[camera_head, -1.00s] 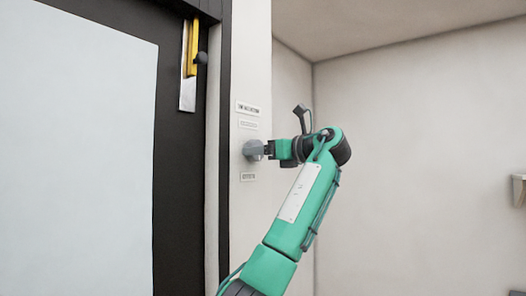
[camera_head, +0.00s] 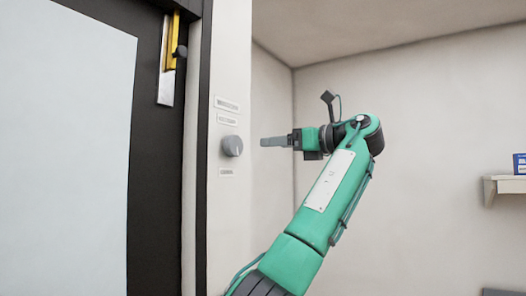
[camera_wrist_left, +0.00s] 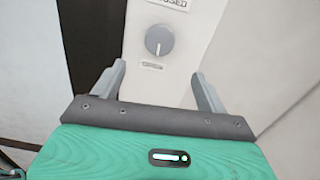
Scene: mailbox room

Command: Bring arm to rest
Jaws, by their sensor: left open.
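My left gripper (camera_head: 274,142) is level in the head view, pointing left toward a round grey knob (camera_head: 232,146) on the white wall strip. A gap of bare wall shows between its fingertips and the knob. In the left wrist view the gripper (camera_wrist_left: 160,88) has its two grey fingers spread wide with nothing between them. My right gripper is in neither view.
A dark-framed door (camera_head: 150,190) with a pale panel stands at the left. A yellow and silver handle (camera_head: 168,70) is on its frame. Small labels (camera_head: 227,104) sit above and below the knob. A shelf (camera_head: 500,186) with a blue box (camera_head: 519,164) is at the right edge.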

